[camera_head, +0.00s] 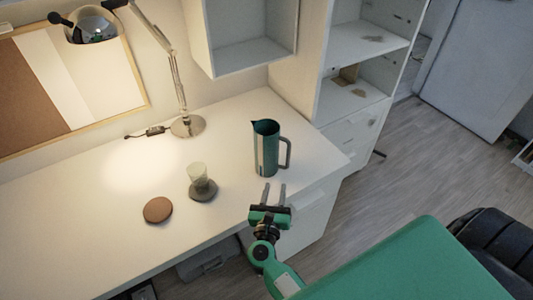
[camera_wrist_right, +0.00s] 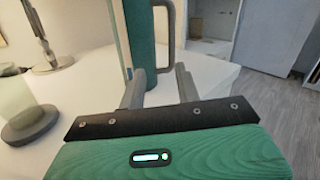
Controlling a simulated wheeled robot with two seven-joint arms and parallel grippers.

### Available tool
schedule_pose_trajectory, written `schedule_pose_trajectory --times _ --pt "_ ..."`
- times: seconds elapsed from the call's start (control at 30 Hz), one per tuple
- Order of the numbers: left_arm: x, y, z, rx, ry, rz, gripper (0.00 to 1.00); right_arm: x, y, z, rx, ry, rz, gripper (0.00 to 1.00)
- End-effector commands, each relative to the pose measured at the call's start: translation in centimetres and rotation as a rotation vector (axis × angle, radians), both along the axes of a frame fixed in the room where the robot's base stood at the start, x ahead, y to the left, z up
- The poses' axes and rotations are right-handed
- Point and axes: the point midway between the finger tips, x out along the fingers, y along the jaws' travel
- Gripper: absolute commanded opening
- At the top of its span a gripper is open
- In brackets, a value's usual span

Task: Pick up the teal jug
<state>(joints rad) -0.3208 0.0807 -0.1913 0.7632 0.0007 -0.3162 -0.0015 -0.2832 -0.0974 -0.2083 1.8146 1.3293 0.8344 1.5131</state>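The teal jug (camera_head: 266,150) stands upright on the white desk, with a grey handle on its right side and a pale stripe on its front. My right gripper (camera_head: 273,188) is open and empty at the desk's front edge, just in front of the jug, fingers pointing toward it. In the right wrist view the jug (camera_wrist_right: 141,34) rises beyond the open fingers (camera_wrist_right: 160,84), its top cut off by the frame. The fingers look apart from the jug. My left gripper is not in view.
A greenish glass (camera_head: 197,174) on a dark round coaster (camera_head: 204,191) stands left of the jug. A brown round coaster (camera_head: 157,209) lies farther left. A desk lamp (camera_head: 187,125) stands behind. A wall cabinet (camera_head: 248,58) hangs above, and a shelf unit (camera_head: 345,100) stands right.

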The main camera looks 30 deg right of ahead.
Motion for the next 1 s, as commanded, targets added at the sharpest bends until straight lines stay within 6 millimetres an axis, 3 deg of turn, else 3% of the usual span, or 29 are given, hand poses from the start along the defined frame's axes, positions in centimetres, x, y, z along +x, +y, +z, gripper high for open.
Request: schedule_pose_trajectory --times 0.23,0.37,0.6,0.93,1.0 --pt "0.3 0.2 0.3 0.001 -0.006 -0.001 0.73 -0.5 -1.6 -1.0 0.145 -0.049 -0.115 0.33" --pt "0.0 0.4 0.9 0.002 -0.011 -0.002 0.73 1.1 -3.2 -0.8 0.144 -0.051 -0.116 0.33" --pt "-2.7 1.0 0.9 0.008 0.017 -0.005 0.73 4.4 -6.2 -0.8 0.142 -0.049 -0.114 0.33" --pt "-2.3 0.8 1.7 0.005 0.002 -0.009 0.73 6.6 -7.9 -0.6 0.142 -0.050 -0.113 0.33" --pt "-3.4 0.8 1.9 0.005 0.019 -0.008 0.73 7.5 -8.5 -0.5 0.140 -0.049 -0.113 0.33"
